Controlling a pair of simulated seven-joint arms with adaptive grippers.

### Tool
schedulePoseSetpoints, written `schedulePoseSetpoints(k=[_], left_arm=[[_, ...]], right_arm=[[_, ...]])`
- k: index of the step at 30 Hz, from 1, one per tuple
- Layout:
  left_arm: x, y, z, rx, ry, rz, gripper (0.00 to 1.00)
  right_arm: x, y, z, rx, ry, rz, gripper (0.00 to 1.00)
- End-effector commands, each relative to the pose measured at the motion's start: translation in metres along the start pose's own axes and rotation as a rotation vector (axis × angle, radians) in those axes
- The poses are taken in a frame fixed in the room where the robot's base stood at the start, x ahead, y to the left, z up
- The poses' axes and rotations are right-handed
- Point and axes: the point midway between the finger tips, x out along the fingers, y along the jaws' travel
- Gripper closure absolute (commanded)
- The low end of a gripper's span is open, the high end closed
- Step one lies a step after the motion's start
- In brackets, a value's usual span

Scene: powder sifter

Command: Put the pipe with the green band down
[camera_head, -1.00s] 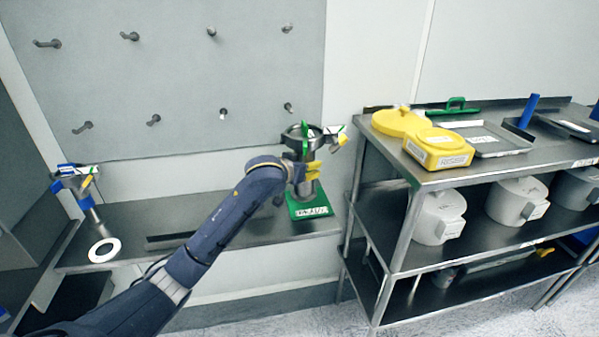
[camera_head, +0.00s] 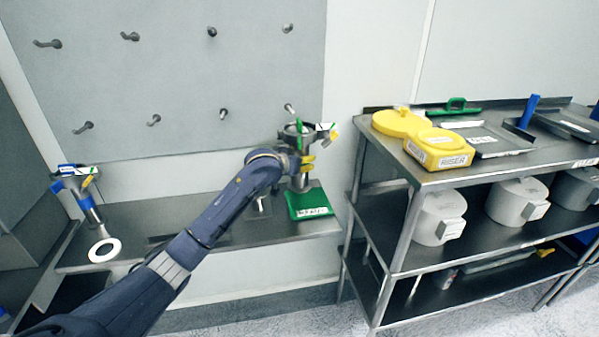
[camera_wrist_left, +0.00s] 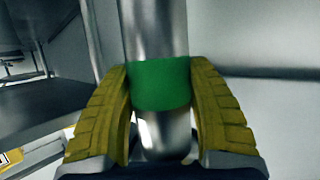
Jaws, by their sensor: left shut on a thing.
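The pipe with the green band stands upright on or just above the green mat (camera_head: 316,198) on the low steel bench. Its metal body and the green band (camera_wrist_left: 162,84) show between my fingers in the left wrist view. My left gripper (camera_head: 305,163) has its yellow fingers on either side of the pipe, shut on it at the band. At the pipe's top is a wide metal rim (camera_head: 296,129) with green and white parts. Whether its foot touches the mat I cannot tell. My right gripper is not in view.
A similar pipe with blue parts (camera_head: 88,207) stands at the bench's left end, near a white ring (camera_head: 104,250). A steel rack (camera_head: 400,230) with yellow containers (camera_head: 438,150) stands close on the right. Pegs line the wall panel above.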

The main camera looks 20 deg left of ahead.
Motion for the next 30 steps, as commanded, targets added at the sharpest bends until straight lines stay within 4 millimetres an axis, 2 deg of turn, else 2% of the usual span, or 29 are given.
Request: schedulePoseSetpoints(k=[11,29,30], left_arm=[[0.015,0.0,0.035,0.0,0.004,0.0,0.94],[0.021,-0.002,0.042,-0.001,0.004,0.001,0.94],[0.022,-0.002,0.046,0.0,-0.002,0.0,0.43]], right_arm=[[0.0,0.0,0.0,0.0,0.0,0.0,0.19],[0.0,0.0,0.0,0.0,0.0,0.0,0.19],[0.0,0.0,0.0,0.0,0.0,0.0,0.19]])
